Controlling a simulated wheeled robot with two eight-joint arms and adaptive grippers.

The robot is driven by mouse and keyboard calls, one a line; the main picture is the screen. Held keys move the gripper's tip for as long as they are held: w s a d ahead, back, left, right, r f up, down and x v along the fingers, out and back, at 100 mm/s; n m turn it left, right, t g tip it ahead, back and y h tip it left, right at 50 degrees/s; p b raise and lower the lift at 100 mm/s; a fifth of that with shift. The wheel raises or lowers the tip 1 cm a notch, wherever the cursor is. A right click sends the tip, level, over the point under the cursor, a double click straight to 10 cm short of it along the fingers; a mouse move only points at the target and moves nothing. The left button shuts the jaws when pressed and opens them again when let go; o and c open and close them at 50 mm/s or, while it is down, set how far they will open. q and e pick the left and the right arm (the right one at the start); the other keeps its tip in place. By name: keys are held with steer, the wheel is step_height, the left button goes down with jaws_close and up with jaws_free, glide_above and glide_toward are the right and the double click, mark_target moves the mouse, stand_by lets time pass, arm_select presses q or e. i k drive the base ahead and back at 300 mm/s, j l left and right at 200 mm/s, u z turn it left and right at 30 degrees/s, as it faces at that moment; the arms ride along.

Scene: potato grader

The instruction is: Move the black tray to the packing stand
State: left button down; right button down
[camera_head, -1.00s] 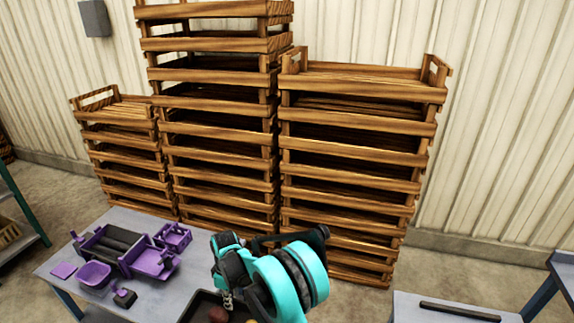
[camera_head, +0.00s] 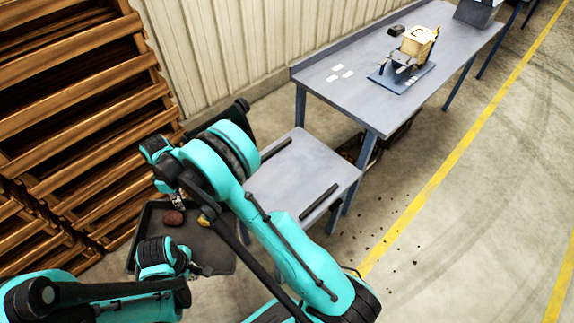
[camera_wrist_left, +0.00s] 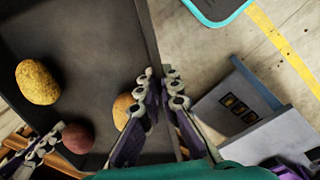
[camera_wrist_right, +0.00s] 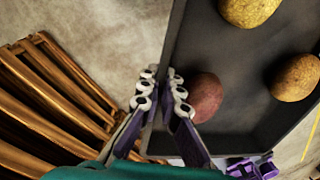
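The black tray (camera_head: 215,250) is off the floor between my two grippers, with a few potatoes in it. A red potato (camera_head: 174,217) lies near its far side. My left gripper (camera_wrist_left: 158,88) is shut on one tray wall, one finger on each side of the rim. My right gripper (camera_wrist_right: 161,82) is shut on the opposite wall in the same way. The right wrist view shows a yellow potato (camera_wrist_right: 250,10), a brown one (camera_wrist_right: 296,78) and the red one inside. The grey stand (camera_head: 290,180) with two black rails, likely the packing stand, is right of the tray, partly behind my right arm.
Stacked wooden crates (camera_head: 80,90) stand close at the left. A long grey bench (camera_head: 365,100) with a scale (camera_head: 405,70) stands beyond the stand against the wall. Dark crumbs lie on the floor right of the stand. The stand's top between the rails is clear.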

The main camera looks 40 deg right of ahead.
mark_target(291, 178)
steer(key=i+j+z, duration=0.1)
steer(key=z, duration=0.35)
steer(key=i+j+z, duration=0.2)
steer(key=z, duration=0.2)
steer(key=i+j+z, duration=0.2)
steer(key=z, duration=0.25)
steer(key=i+j+z, duration=0.1)
steer(key=j+z, duration=0.15)
steer(key=z, duration=0.15)
steer(key=j+z, duration=0.25)
steer(key=z, duration=0.2)
steer(key=i+j, duration=0.05)
